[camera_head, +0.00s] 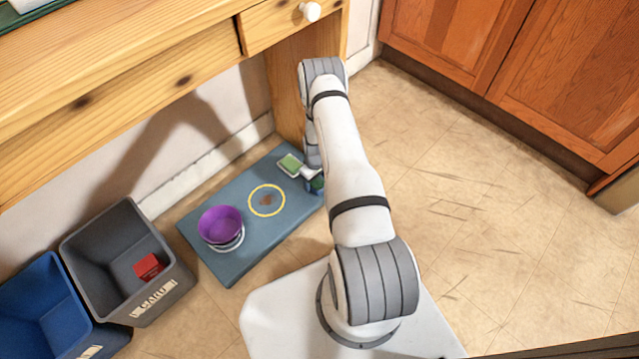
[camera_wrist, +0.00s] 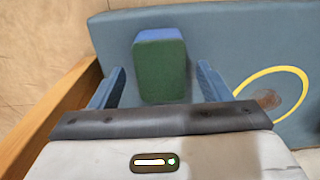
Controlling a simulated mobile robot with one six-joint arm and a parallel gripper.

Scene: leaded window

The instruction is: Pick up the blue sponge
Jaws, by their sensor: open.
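The sponge (camera_wrist: 160,68) is a block with a blue end and a dark green face in the wrist view. It lies on the blue-grey mat (camera_wrist: 225,35). My gripper (camera_wrist: 161,78) is open, with one blue finger on each side of the sponge and a visible gap on both sides. Whether the fingers are down at its height is hard to tell. In the head view my gripper (camera_head: 311,174) is at the mat's far right end, and the sponge (camera_head: 317,186) shows only partly beside my arm.
A light green pale-rimmed item (camera_head: 290,164) lies just left of my gripper. A yellow ring (camera_head: 281,208) surrounds a brown stain on the mat. A purple bowl (camera_head: 219,223) stands near its left end. A grey bin (camera_head: 75,247) holds a red box (camera_head: 148,266); a blue bin (camera_head: 45,270) stands beside it.

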